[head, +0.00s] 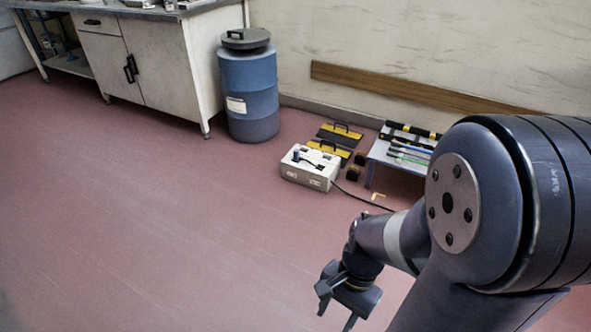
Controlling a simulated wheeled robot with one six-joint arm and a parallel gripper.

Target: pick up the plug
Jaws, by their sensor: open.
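A small dark upright piece, which looks like the plug (297,156), stands on top of a white box (310,172) on the floor near the wall. It is too small to tell its shape or whether it sits in a socket. A dark cable (352,194) runs along the floor from the box's right side toward my arm. My gripper (336,311) is open, low in the front of the view, nearer to me than the box and well apart from it. Nothing shows between its fingers. My arm hides the floor at the right.
A low grey stand (378,152) with several tools is right of the box. A blue barrel (249,95) and a white cabinet (150,65) stand further left. A small yellowish piece (377,195) lies near the cable. The left floor is clear.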

